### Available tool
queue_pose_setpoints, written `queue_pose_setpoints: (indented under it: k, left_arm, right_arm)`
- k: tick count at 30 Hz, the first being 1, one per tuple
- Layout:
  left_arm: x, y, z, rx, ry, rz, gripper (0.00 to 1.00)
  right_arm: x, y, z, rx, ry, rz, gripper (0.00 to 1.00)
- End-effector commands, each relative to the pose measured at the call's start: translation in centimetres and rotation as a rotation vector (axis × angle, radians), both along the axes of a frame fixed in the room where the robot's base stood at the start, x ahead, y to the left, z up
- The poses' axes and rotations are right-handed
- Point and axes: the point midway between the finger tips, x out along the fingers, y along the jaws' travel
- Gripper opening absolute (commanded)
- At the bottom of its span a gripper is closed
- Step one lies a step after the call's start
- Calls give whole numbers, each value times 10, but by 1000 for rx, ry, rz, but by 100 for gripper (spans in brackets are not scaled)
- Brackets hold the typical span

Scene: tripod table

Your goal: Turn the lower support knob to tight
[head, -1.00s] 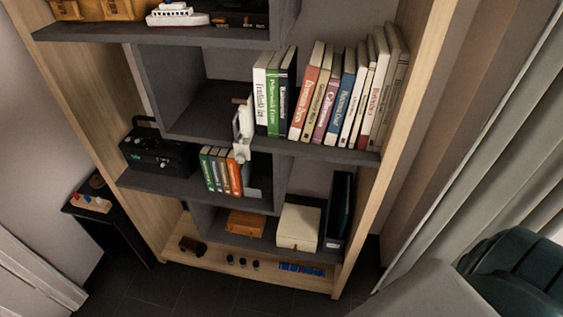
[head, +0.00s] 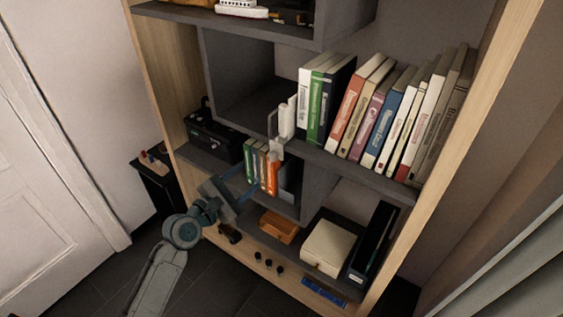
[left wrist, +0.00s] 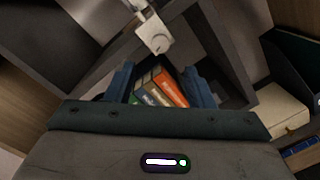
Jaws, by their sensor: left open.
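A white support (head: 287,118) is fixed at the front edge of the shelf divider, beside the upright books. Its lower part, with a pale knob-like piece (head: 277,148), sits just above the small books. In the left wrist view this piece (left wrist: 154,36) is at the top centre, beyond the fingertips. My left gripper (head: 250,181) is open and empty, in front of and below the support. Its two blue fingers (left wrist: 160,80) show apart in the left wrist view, with a gap between them and the support. The knob's exact setting is too small to read. My right gripper is out of view.
Small books (head: 261,168) stand right behind my left fingers. Larger books (head: 385,108) fill the shelf at the right. A black box (head: 214,137), an orange box (head: 279,226) and a cream box (head: 328,247) sit on lower shelves. A small dark table (head: 158,185) stands at the left.

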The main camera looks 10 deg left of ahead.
Motion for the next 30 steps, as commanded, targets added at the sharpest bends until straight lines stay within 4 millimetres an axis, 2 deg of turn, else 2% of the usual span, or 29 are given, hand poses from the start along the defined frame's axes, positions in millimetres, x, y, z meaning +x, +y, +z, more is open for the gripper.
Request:
queue_pose_setpoints:
  k: [9,15,27,29,30]
  left_arm:
    - [56,-24,1,-2,1,1,48]
    - [79,-35,0,0,1,2,48]
    - [87,-38,-1,4,1,1,48]
    - [87,-38,-1,4,1,1,39]
    - [87,-38,-1,4,1,1,31]
  right_arm:
    - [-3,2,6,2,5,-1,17]
    - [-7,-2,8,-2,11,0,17]
    - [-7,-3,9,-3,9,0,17]
    - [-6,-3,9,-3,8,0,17]
    - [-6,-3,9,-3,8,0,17]
